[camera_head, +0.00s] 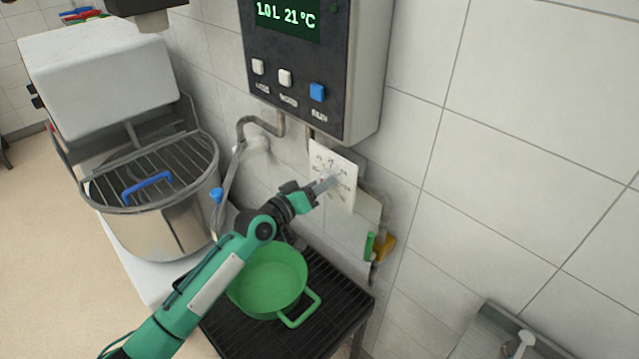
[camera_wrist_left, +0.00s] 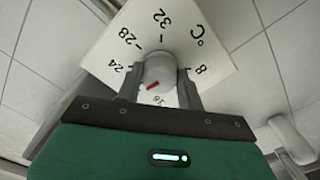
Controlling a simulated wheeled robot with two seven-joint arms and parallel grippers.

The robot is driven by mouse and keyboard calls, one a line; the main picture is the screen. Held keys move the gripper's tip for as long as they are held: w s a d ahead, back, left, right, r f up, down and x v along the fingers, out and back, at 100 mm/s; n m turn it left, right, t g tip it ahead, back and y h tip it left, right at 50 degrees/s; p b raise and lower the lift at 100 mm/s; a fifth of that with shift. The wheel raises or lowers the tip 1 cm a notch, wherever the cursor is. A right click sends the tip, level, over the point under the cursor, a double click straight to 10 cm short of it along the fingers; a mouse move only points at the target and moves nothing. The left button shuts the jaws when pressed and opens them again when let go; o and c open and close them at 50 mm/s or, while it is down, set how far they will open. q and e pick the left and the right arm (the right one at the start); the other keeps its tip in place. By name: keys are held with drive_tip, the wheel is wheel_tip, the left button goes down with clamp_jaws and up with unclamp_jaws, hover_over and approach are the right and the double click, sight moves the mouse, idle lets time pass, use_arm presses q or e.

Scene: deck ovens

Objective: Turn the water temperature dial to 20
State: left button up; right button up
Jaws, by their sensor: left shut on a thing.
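The water temperature dial has a white plate (camera_head: 345,170) on the wall under the control box. In the left wrist view its round grey knob (camera_wrist_left: 160,70) sits at the middle of the plate, with 32, 28, 24 and 8 readable around it. A red pointer mark on the knob (camera_wrist_left: 152,87) points down-left, between 24 and a partly hidden number that looks like 16. My left gripper (camera_head: 327,183) is shut on the knob, with one finger on each side (camera_wrist_left: 160,85). The display (camera_head: 287,17) reads 1.0 L 21 °C. My right gripper is not in view.
The control box (camera_head: 300,60) with its buttons overhangs the dial. A mixer bowl with a wire guard (camera_head: 160,220) is at left. A green-handled yellow valve (camera_head: 380,246) is right of the dial.

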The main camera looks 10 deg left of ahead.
use_arm(q)
drive_tip(key=shift+n, duration=0.6)
drive_tip(key=o, duration=1)
drive_tip(key=b+v, duration=0.3)
drive_tip(key=v, duration=1)
drive_tip(key=shift+s+a, duration=0.2)
drive_tip(key=shift+s, duration=0.1)
